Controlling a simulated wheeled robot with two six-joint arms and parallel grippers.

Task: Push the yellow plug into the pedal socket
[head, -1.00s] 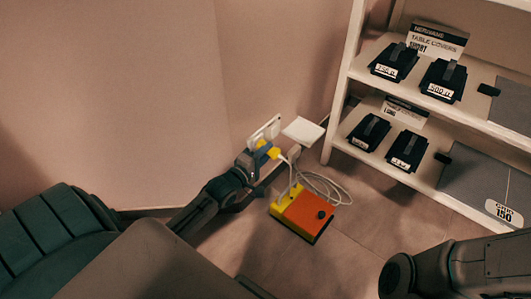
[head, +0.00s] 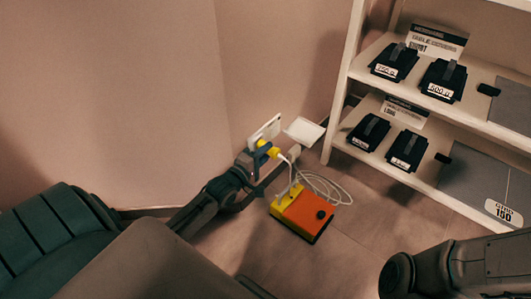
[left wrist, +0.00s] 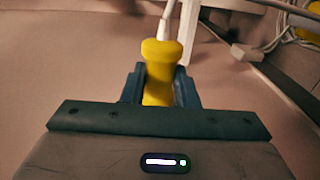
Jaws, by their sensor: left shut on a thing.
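The yellow plug (head: 273,153) is in the jaws of my left gripper (head: 262,155), low by the wall. In the left wrist view the plug (left wrist: 160,72) stands between the dark fingers (left wrist: 160,88), with a white cable leaving its far end. In the head view its yellow also shows close against a white wall plate (head: 270,128); I cannot tell whether it is seated there. The wall plate's socket opening is hidden by the plug and fingers. The orange and yellow pedal (head: 303,212) lies on the floor just right of the gripper. My right gripper is out of view.
A white open flap or box (head: 304,130) sits beside the wall plate. White cable (head: 330,188) lies in loops behind the pedal. A white shelf unit (head: 343,85) with black packs stands at the right. The floor in front of the pedal is clear.

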